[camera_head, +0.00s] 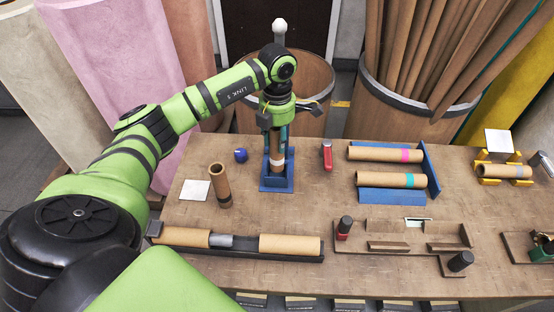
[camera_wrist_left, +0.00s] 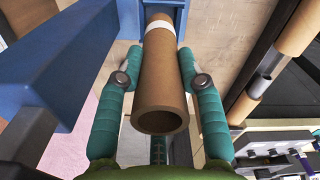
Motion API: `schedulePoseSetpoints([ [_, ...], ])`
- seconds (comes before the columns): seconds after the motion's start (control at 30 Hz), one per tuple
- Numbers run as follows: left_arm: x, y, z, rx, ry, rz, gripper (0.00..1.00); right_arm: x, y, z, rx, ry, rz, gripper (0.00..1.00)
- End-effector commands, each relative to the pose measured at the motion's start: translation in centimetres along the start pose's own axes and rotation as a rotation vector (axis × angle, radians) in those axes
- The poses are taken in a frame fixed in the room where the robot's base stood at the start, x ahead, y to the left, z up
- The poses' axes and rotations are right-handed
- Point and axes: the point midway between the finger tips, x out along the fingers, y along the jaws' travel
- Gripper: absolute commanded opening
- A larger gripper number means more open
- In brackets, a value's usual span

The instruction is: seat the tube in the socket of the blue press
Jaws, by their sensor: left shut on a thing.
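A brown cardboard tube with a white band (camera_head: 277,164) stands upright at the blue press (camera_head: 277,184). My left gripper (camera_head: 277,140) is shut around the tube's upper part, with the arm coming down from above. In the left wrist view the tube (camera_wrist_left: 160,85) lies between two teal fingers, its open end towards the camera. Its white-banded far end meets a blue part (camera_wrist_left: 170,8) of the press. How deep the lower end sits in the socket is hidden. My right gripper is not in view.
Another cardboard tube (camera_head: 220,186) stands left of the press, near a white square (camera_head: 195,190). A blue knob (camera_head: 241,155) and a red item (camera_head: 327,157) flank the press. Two tubes lie in a blue rack (camera_head: 390,195) to the right. A dark tray (camera_head: 285,257) with rolls lies in front.

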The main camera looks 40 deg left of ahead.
Motion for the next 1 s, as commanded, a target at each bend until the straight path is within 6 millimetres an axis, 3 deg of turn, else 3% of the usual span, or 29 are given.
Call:
schedulePoseSetpoints([
  [1.0, 0.75, 0.02, -0.02, 0.000, 0.000, 0.001, 0.00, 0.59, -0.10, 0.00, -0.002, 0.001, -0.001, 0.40],
])
